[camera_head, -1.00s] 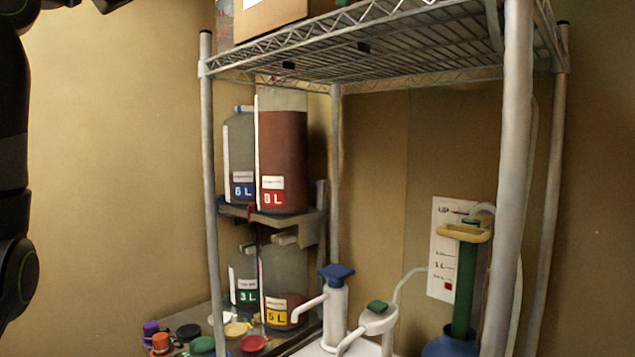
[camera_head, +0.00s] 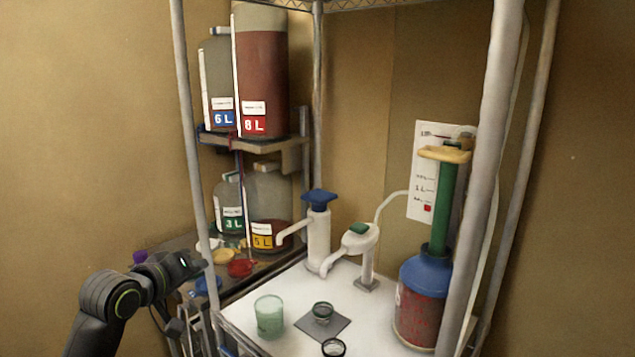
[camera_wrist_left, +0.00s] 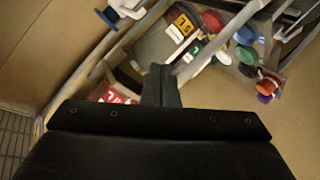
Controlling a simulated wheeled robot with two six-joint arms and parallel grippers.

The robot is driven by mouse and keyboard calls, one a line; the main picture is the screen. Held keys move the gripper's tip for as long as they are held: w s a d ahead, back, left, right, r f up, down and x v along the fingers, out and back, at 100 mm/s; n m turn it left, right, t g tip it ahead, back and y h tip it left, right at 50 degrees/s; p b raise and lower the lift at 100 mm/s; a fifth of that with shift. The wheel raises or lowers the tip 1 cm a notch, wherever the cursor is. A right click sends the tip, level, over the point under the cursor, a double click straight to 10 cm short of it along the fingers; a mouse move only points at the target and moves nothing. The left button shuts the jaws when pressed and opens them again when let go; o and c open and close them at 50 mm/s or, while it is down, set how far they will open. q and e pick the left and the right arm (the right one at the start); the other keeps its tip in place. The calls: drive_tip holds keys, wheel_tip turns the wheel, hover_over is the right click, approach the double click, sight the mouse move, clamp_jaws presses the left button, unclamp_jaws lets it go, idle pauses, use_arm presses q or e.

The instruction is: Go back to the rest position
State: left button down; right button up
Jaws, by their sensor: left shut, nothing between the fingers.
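My left arm comes in from the lower left of the head view. Its black gripper (camera_head: 190,265) is beside the front left post of the wire rack, in front of the low shelf with the colored caps. In the left wrist view its fingers (camera_wrist_left: 162,85) are together with nothing between them, and shelf jugs and caps show beyond. My right gripper is not in view.
The rack's left post (camera_head: 192,150) stands close to my left gripper. The white counter holds a green cup (camera_head: 269,316), a white pump (camera_head: 318,240) and a blue-topped red carboy (camera_head: 423,300). Jugs (camera_head: 262,80) stand on shelves behind. Bare wall lies at the left.

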use_arm(q)
drive_tip(key=s+a+f+m+g+y, duration=0.1)
drive_tip(key=s+f+g+y, duration=0.1)
drive_tip(key=s+f, duration=0.7)
drive_tip(key=s+a+f+m+g+y, duration=0.1)
drive_tip(key=s+a+f+g, duration=0.1)
drive_tip(key=s+f, duration=0.8)
drive_tip(key=s+a+f+m+g+y, duration=0.1)
drive_tip(key=s+a+f+g+y, duration=0.3)
drive_tip(key=s, duration=0.8)
drive_tip(key=s+d+f+m+g+h, duration=0.1)
drive_tip(key=s+f+g, duration=0.1)
drive_tip(key=s+f, duration=0.65)
wheel_tip(320, 180, down, 21)
drive_tip(key=s+a, duration=0.2)
drive_tip(key=s+d+f+g, duration=0.1)
drive_tip(key=s+f+g, duration=0.1)
drive_tip(key=s+f, duration=1.3)
drive_tip(key=shift+s+d+f, duration=0.2)
drive_tip(key=shift+d+f, duration=0.1)
drive_tip(key=shift+f, duration=0.5)
